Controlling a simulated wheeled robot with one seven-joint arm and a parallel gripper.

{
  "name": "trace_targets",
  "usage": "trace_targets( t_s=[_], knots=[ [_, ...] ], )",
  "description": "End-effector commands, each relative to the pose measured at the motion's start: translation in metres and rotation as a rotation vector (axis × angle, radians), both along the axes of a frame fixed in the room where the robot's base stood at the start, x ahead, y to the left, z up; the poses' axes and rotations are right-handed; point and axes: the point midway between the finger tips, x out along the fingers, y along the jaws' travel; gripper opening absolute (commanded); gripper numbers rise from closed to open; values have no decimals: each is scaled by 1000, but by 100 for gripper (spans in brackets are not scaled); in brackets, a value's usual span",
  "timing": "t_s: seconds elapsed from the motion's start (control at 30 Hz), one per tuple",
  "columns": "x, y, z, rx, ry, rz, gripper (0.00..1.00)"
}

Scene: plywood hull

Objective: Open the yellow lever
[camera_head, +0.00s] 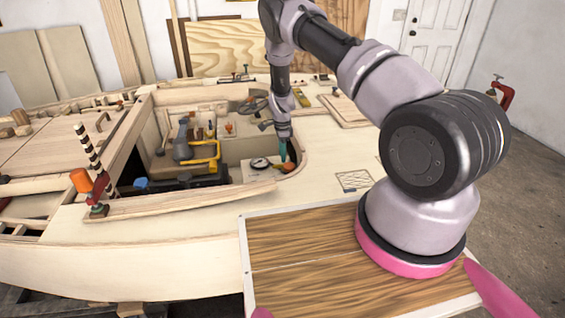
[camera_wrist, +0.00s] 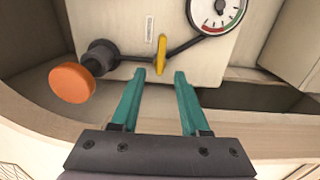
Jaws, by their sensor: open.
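The yellow lever (camera_wrist: 161,51) shows in the wrist view, upright in the picture on a dark pipe, between a round gauge (camera_wrist: 216,14) and an orange knob (camera_wrist: 72,83). My gripper (camera_wrist: 160,76) has two teal fingers, open and empty, with their tips just short of the lever and on either side of its line. The lever is not between the fingers. In the head view my gripper (camera_head: 284,151) reaches down into the hull opening beside the orange knob (camera_head: 288,168) and the gauge (camera_head: 259,163). The lever cannot be made out there.
The pipe is mounted on a pale panel (camera_wrist: 120,20). A curved wooden rim (camera_wrist: 30,125) runs close by my gripper. A yellow-handled tool (camera_head: 204,158) and other clutter lie in the hull left of my gripper.

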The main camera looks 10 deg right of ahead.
Motion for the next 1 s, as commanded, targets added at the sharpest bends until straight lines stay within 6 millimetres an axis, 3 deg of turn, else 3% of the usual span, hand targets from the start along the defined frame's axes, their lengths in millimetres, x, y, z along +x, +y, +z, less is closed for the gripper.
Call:
trace_targets(
  t_s=[0.1,0.23,0.63,0.73,0.77,1.0],
  knots=[
    [-1,-1,-21,0,2,-1,45],
    [0,-1,-35,0,0,0,45],
    [0,0,-42,0,-1,0,45],
    [0,0,-42,0,-1,0,7],
    [0,0,-42,0,-1,0,0],
    [0,0,-42,0,-1,4,0]
  ],
)
